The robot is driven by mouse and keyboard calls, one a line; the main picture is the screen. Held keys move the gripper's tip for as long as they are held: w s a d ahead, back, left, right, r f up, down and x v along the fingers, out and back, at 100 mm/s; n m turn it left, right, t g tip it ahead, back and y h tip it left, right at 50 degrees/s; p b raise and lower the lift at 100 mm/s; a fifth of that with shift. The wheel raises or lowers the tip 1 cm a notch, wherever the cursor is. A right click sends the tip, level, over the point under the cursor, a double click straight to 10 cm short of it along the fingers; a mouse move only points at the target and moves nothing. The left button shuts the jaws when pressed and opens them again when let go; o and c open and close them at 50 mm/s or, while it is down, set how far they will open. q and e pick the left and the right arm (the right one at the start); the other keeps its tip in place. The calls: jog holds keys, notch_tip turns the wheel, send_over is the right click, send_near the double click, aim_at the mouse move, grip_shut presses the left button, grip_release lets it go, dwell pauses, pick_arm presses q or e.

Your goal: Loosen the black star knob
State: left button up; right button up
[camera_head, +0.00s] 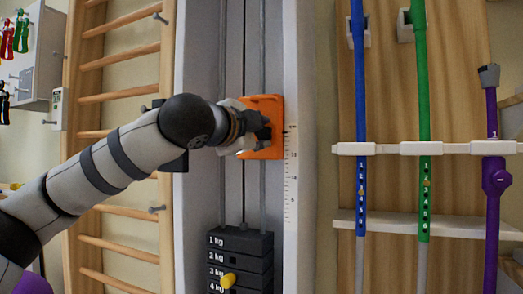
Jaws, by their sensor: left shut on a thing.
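An orange bracket (267,104) sits on the grey upright of a weight machine, beside a printed scale (290,175). My left arm comes in from the left, and its gripper (260,132) is at the front of the bracket. The gripper is shut on the black star knob there. The knob is almost wholly hidden by the dark fingers, so its shape and turn cannot be made out. My right gripper is not in view.
A black weight stack (255,243) with a yellow pin (229,281) stands below the bracket. Wooden wall bars (120,50) are on the left. Blue (359,100), green (422,80) and purple (490,220) poles stand in a rack on the right.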

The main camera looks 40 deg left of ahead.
pick_arm(q)
jog(key=shift+n+b, duration=1.15)
jog(key=shift+n, duration=0.05)
jog(key=o, duration=1.2)
jog(key=shift+a, duration=0.1)
jog(key=shift+c, duration=0.2)
jog(key=shift+s, duration=0.1)
jog(key=v, duration=1.2)
